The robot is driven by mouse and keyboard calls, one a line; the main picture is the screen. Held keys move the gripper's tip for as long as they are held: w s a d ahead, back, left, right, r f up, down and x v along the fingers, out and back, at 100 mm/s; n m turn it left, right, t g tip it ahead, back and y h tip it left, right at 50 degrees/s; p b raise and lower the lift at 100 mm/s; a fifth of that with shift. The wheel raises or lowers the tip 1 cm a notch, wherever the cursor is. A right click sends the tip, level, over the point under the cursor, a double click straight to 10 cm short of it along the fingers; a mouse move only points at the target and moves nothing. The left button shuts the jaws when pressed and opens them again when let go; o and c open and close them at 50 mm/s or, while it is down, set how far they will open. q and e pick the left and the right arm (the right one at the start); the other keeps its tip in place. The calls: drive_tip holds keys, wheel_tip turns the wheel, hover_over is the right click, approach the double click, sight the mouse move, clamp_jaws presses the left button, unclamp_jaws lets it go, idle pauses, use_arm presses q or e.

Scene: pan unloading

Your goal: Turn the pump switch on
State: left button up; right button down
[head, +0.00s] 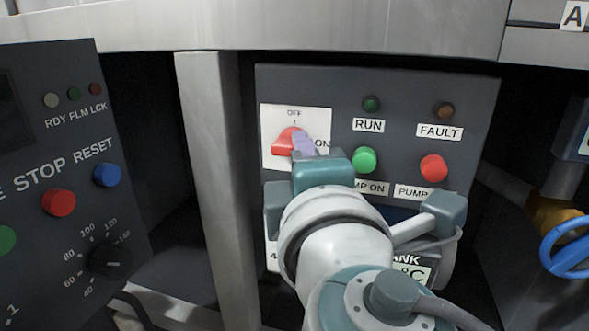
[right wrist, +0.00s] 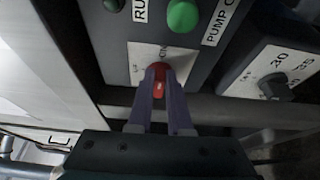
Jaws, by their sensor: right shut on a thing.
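The red rotary pump switch (head: 285,140) sits on a white plate (head: 279,159) at the upper left of the dark pump panel. OFF is printed above it and ON to its right. My right gripper (head: 302,144) covers the right part of the switch in the head view. In the right wrist view the purple fingers of the right gripper (right wrist: 160,97) are closed on the two sides of the red switch (right wrist: 159,78). Which label the switch points to is hard to tell. My left gripper is out of view.
A green button (head: 365,160) and a red button (head: 433,168) are right of the switch, below dark RUN (head: 371,103) and FAULT (head: 443,110) lamps. A metal post (head: 212,170) stands left of the panel. A blue valve wheel (head: 570,248) is at far right.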

drive_tip(key=shift+d+f, duration=0.1)
drive_tip(key=shift+f, duration=0.2)
drive_tip(key=shift+m, duration=0.3)
drive_tip(key=c, duration=1.1)
unclamp_jaws()
drive_tip(key=shift+c, duration=0.2)
drive_tip(key=o, duration=0.3)
drive_tip(key=shift+w+r, duration=0.1)
drive_tip(key=shift+r, duration=0.1)
drive_tip(key=s+p, duration=0.3)
drive_tip(key=s, duration=0.7)
drive_tip(key=shift+d, duration=0.35)
